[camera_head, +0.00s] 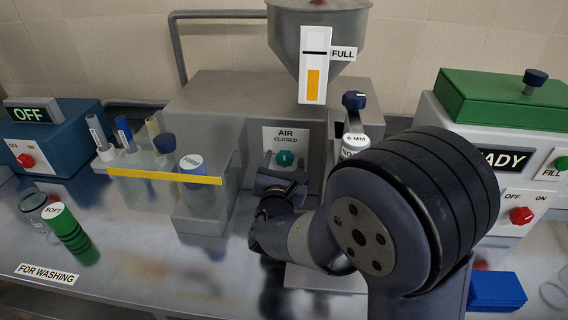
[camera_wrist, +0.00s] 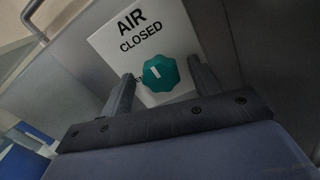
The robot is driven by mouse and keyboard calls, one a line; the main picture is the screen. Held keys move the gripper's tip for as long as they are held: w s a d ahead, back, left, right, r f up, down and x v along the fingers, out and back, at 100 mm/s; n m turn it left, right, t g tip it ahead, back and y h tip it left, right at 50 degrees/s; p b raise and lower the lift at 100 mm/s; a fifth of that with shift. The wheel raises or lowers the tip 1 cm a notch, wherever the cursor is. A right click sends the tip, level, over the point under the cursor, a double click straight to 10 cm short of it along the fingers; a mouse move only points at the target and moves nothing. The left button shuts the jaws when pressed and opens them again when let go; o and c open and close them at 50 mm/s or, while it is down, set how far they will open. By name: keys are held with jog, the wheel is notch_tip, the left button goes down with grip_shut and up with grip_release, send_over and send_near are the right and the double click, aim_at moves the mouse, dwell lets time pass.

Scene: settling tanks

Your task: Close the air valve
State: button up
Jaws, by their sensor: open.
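The air valve is a teal, faceted knob (camera_wrist: 161,73) with a white pointer mark, on a white panel (camera_wrist: 150,40) labelled AIR and CLOSED. In the head view the knob (camera_head: 285,158) sits on the front of the grey machine below the hopper. My gripper (camera_wrist: 160,84) is open, with one finger on each side of the knob. I cannot tell whether the fingers touch it. The pointer mark tilts toward the upper left in the wrist view. The lower label of the panel is partly hidden by a finger.
A clear tank (camera_head: 226,160) with a yellow stripe and several vials stands left of my arm. A hopper (camera_head: 318,40) marked FULL rises above. A green-topped machine (camera_head: 500,100) is at right. A green-banded SOFT jar (camera_head: 70,236) stands front left.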

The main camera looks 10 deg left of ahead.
jog(key=s+b, duration=0.1)
jog(key=s, duration=1)
jog(key=shift+d, duration=0.3)
jog(key=shift+w, duration=0.2)
jog(key=w, duration=0.7)
jog(key=w+p, duration=0.1)
jog(key=w, duration=0.2)
jog(key=shift+w+a, duration=0.25)
jog(key=shift+w, duration=0.15)
jog(key=shift+s+a+r+p, duration=0.1)
jog(key=shift+p, duration=0.75)
jog(key=shift+f+b, duration=0.2)
jog(key=shift+b, duration=0.1)
jog(key=shift+f+b, duration=0.1)
jog(key=shift+b, duration=0.7)
